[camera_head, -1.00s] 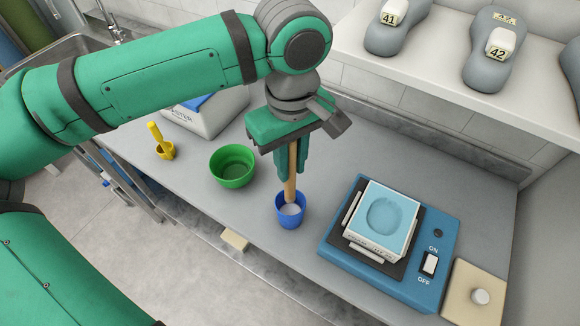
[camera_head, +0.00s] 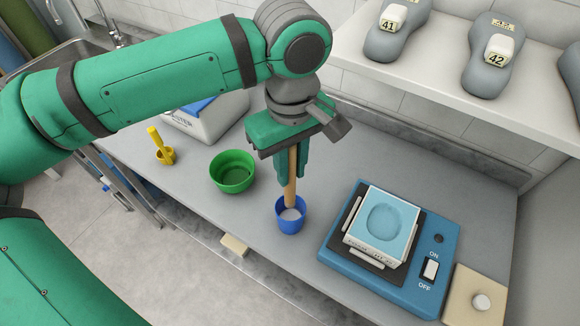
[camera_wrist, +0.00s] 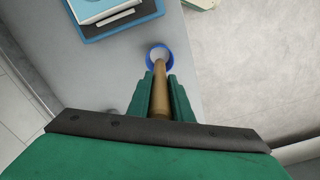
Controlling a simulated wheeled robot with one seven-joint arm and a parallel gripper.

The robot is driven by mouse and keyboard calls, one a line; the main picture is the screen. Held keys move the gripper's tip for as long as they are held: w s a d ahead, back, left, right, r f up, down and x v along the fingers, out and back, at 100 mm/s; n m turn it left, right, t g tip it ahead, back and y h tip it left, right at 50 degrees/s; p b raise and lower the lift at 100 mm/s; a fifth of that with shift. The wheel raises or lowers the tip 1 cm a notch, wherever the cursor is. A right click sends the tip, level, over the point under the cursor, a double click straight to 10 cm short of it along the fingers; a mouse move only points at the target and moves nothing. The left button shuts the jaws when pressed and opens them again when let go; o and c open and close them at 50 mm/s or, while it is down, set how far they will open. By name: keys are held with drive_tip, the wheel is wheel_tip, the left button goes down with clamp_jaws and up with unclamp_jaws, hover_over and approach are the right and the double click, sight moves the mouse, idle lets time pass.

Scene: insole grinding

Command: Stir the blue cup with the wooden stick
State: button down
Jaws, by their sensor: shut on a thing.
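My gripper (camera_head: 291,168) is shut on the wooden stick (camera_head: 290,192), which points down nearly upright. The blue cup (camera_head: 291,221) stands on the grey counter below my gripper and holds pale contents. The stick's lower end is inside the cup; its tip is hidden in the contents. In the wrist view the stick (camera_wrist: 159,85) runs between my fingers to the blue cup (camera_wrist: 151,60).
A blue scale-like device (camera_head: 335,252) with an ON/OFF switch stands to the right. A shelf (camera_head: 440,85) holds grey shoe lasts above.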

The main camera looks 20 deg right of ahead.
sight(292, 153)
drive_tip(key=shift+r, duration=2.4)
drive_tip(key=shift+d, duration=0.15)
